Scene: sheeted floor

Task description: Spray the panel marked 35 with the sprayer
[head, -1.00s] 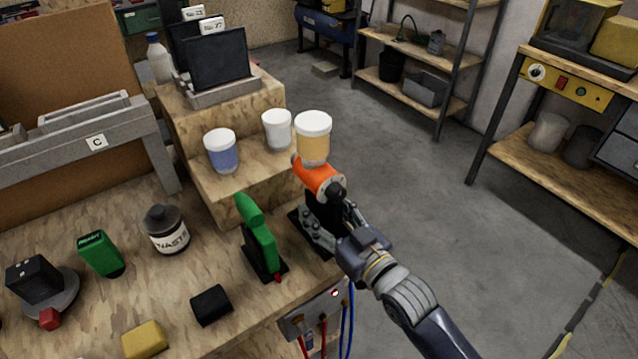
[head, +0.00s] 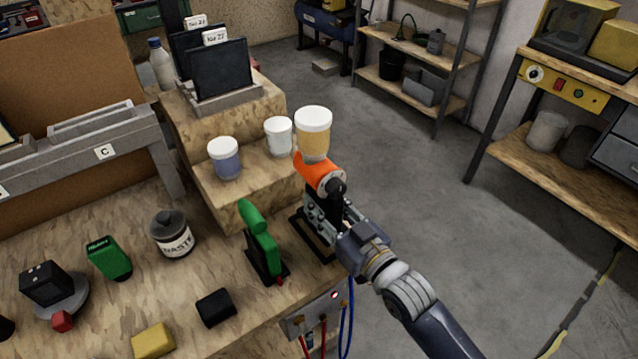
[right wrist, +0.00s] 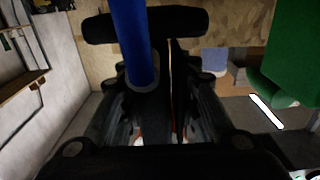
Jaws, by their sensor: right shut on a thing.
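My right gripper (head: 335,212) is shut on the orange sprayer (head: 318,175), which carries a cup of amber liquid with a white lid (head: 313,135). The sprayer is over or just above a black stand frame (head: 312,238) at the bench's right edge; I cannot tell if they touch. In the right wrist view a blue hose (right wrist: 133,45) runs between the dark fingers (right wrist: 155,100). Dark panels (head: 222,70) stand in a grey rack on the wooden step, with small white tags too blurred to read surely. I cannot make out a 35. My left gripper is out of view.
A green tool (head: 264,245) stands close left of the sprayer. Two lidded cups, blue (head: 224,158) and clear (head: 279,137), sit on the lower step. A waste jar (head: 172,235) and small blocks lie left. A grey rail marked C (head: 105,152) stands behind. Open floor lies right.

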